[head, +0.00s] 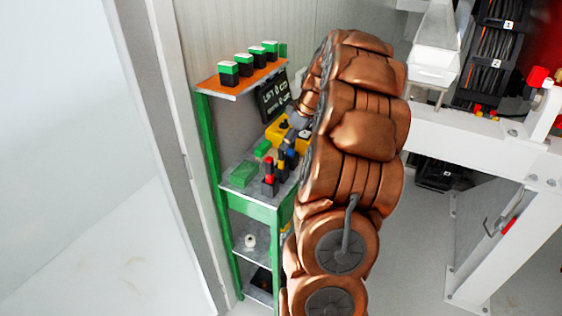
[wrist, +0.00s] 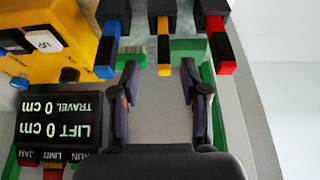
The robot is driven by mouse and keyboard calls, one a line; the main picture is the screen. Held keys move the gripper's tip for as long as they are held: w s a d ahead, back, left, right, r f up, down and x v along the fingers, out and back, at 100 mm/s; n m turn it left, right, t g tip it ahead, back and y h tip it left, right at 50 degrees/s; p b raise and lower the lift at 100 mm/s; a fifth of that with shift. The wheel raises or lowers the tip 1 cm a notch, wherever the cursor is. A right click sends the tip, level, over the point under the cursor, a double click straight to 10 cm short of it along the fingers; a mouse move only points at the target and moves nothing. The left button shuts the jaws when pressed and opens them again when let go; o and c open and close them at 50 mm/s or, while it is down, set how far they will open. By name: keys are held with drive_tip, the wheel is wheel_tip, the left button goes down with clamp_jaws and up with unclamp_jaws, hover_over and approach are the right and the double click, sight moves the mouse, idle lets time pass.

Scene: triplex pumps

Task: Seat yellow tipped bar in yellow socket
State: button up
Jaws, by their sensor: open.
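The yellow tipped bar (wrist: 163,45) has a black body and a yellow end. In the wrist view it stands at the top, between a blue tipped bar (wrist: 110,45) and a red tipped bar (wrist: 219,45). My gripper (wrist: 159,68) is open, and its fingers lie either side of the yellow end. I cannot tell whether they touch it. In the head view the yellow tipped bar (head: 283,160) stands on the middle shelf, beside my arm, which hides most of my gripper. I cannot make out a yellow socket in either view.
A green-framed shelf unit (head: 258,211) holds green blocks (head: 243,174) and a yellow button box (head: 279,129). A dark display (wrist: 60,121) reads LIFT 0 cm, TRAVEL 0 cm. Several green-and-white capped black blocks (head: 229,73) stand on the orange top shelf. White machine framing (head: 470,150) is at right.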

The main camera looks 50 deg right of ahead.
sight(281, 154)
drive_tip(key=shift+a+p+x, duration=0.15)
drive_tip(key=shift+p+x, duration=0.65)
drive_tip(key=shift+x, duration=0.55)
drive_tip(key=shift+a+p+x, duration=0.2)
drive_tip(key=shift+p+x, duration=0.55)
drive_tip(key=shift+x, duration=0.6)
drive_tip(key=shift+w+f, duration=0.2)
drive_tip(key=shift+f, duration=0.3)
clamp_jaws()
